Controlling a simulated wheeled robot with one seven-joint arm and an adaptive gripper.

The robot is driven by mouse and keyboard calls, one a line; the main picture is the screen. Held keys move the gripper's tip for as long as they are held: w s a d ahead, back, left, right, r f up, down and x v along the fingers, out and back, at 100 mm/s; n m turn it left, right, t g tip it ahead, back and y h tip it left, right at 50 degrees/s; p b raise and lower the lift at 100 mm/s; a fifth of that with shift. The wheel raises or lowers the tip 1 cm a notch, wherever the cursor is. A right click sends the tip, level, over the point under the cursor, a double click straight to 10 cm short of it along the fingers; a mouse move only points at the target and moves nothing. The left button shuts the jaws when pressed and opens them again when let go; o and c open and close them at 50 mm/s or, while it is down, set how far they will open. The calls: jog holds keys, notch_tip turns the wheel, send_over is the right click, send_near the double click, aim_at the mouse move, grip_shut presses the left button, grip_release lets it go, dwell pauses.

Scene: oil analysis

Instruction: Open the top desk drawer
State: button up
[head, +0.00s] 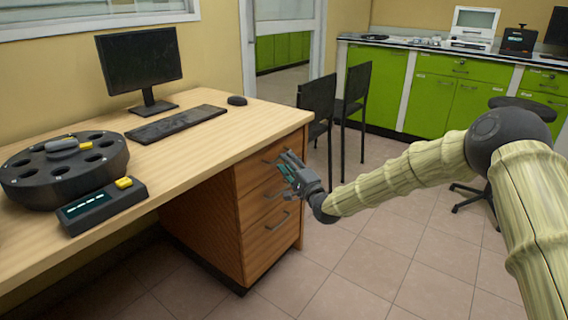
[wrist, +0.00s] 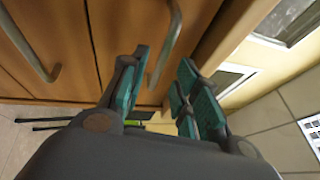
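The wooden desk's top drawer (head: 256,164) looks closed, with its front level with the drawers below. Its metal handle (wrist: 172,35) shows in the wrist view, and in the head view my gripper partly hides it. My gripper (head: 288,168) is at the handle, in front of the top drawer. In the wrist view my gripper (wrist: 165,80) is open, with teal pads on its fingers. The handle runs into the gap between the fingers, closer to the left finger. I cannot tell whether a pad touches it.
Below are a middle drawer and a bottom drawer with its handle (head: 277,220). The desktop (head: 215,145) overhangs just above my gripper. Two dark chairs (head: 318,105) stand behind the desk's right end. Tiled floor (head: 365,260) is clear in front of the drawers.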

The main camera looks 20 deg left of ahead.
jog(key=shift+b+x, duration=0.3)
jog(key=shift+x, duration=1.2)
grip_shut()
